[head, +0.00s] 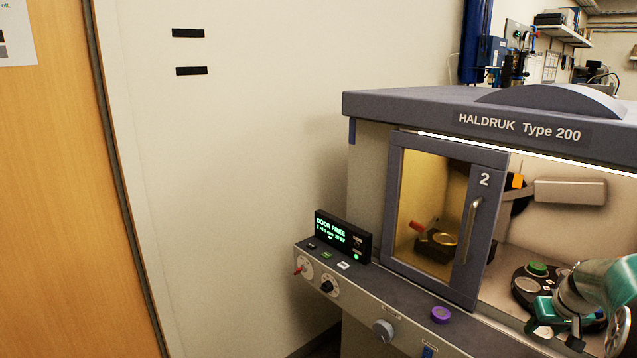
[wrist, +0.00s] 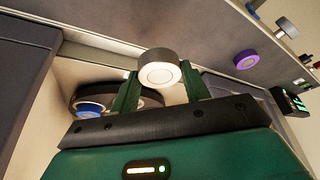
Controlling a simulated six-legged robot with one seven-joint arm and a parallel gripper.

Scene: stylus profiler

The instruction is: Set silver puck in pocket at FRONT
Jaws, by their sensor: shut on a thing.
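My gripper (wrist: 160,85) is shut on the silver puck (wrist: 158,68), a short grey cylinder with a pale ringed face, seen between the two green fingers in the wrist view. In the head view my gripper (head: 553,318) is inside the open right part of the machine, at the near side of a dark round turntable (head: 518,305). The turntable (wrist: 76,103) shows partly behind my gripper in the wrist view. A green puck (head: 537,268) sits at its far side. My arm and gripper hide much of the turntable, and I cannot read a FRONT label.
The machine's door (head: 440,215), marked 2, stands left of my gripper. A grey arm-like housing (head: 570,191) hangs above the turntable. A display (head: 342,236) stands at the left.

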